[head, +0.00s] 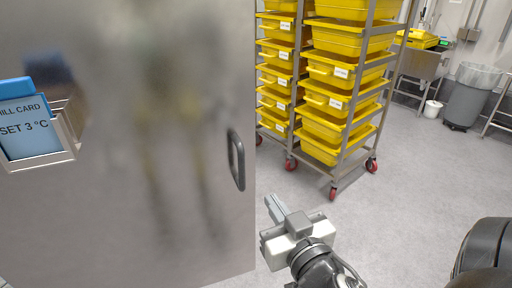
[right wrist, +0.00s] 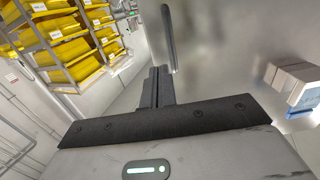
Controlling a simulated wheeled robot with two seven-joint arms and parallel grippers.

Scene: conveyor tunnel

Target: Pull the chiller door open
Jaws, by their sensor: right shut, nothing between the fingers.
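The chiller door (head: 120,215) is a large grey metal panel filling the left of the head view. Its dark loop handle (head: 237,160) is near the door's right edge. My right gripper (head: 272,204) is shut and empty, below and to the right of the handle, apart from it. In the right wrist view my right gripper's fingers (right wrist: 156,85) are together, and the handle (right wrist: 169,38) shows just beyond their tips. The door face (right wrist: 240,45) fills the right of that view. My left gripper is not in view.
A blue chill card (head: 25,128) sits in a metal holder on the door. A wheeled rack (head: 388,90) of yellow bins stands behind the door's right edge. A grey bin (head: 470,98), a white bucket (head: 432,108) and a sink are farther right. The floor (head: 405,190) between is clear.

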